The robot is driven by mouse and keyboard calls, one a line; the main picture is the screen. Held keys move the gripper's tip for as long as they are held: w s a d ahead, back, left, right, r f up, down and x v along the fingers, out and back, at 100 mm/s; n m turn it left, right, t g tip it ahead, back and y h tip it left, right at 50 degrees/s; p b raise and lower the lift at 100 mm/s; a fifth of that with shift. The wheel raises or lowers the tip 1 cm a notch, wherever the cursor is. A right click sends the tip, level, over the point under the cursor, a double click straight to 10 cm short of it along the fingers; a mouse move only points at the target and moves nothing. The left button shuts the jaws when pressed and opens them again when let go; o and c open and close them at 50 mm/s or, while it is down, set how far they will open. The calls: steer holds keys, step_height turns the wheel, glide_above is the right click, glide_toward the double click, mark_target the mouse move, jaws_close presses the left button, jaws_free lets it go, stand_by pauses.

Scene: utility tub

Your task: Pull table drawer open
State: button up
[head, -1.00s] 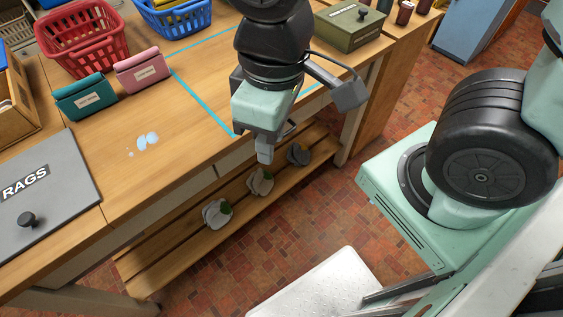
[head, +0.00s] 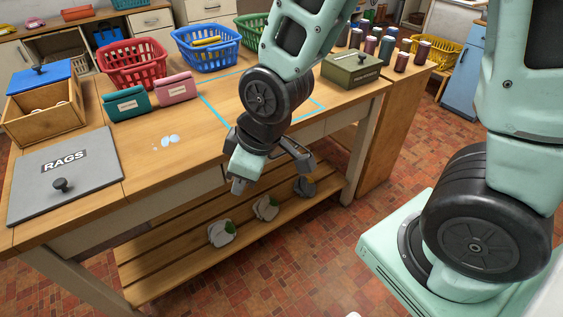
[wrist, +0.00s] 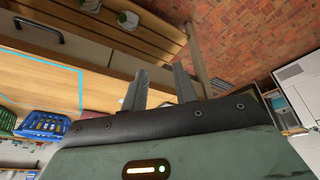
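The wooden table (head: 150,180) has a pale drawer front (head: 190,190) below its top edge, and the drawer looks shut. In the wrist view a dark bar handle (wrist: 40,31) shows at the upper left; I cannot make it out in the head view. My gripper (head: 238,186) hangs at the table's front edge, pointing down and outward. In the wrist view my gripper (wrist: 159,88) has its two fingers apart with nothing between them. The handle is off to the left of the fingers, not touched.
A slatted lower shelf (head: 170,262) holds several small grey items with green parts. A grey RAGS lid (head: 90,185), teal case (head: 127,103), pink case (head: 177,88), red basket (head: 132,65) and blue basket (head: 208,47) are on top. The brick floor (head: 300,275) in front is clear.

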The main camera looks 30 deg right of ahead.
steer(key=w+d+f+n+t+b, duration=0.2)
steer(key=w+d+f+t+b, duration=0.1)
steer(key=w+d+f, duration=0.4)
steer(key=w+d+f+n+t+b, duration=0.1)
steer(key=w+d+f+t+b, duration=0.2)
steer(key=w+d+f, duration=0.35)
steer(key=s+d+f+n+t+h+b, duration=0.1)
steer(key=s+d+f+n+t+b, duration=0.2)
steer(key=d+f, duration=0.4)
steer(key=n+t+b, duration=0.3)
steer(key=b, duration=1.1)
glide_toward(283, 152)
steer(key=shift+h, duration=0.3)
steer(key=b+x, duration=0.1)
steer(key=x, duration=0.2)
steer(key=b+x, duration=0.1)
steer(key=x, duration=0.3)
steer(key=b+x, duration=0.1)
steer(key=x, duration=0.2)
steer(key=shift+w+a+f, duration=0.1)
steer(key=shift+a+f, duration=0.15)
steer(key=shift+f, duration=0.1)
jaws_close()
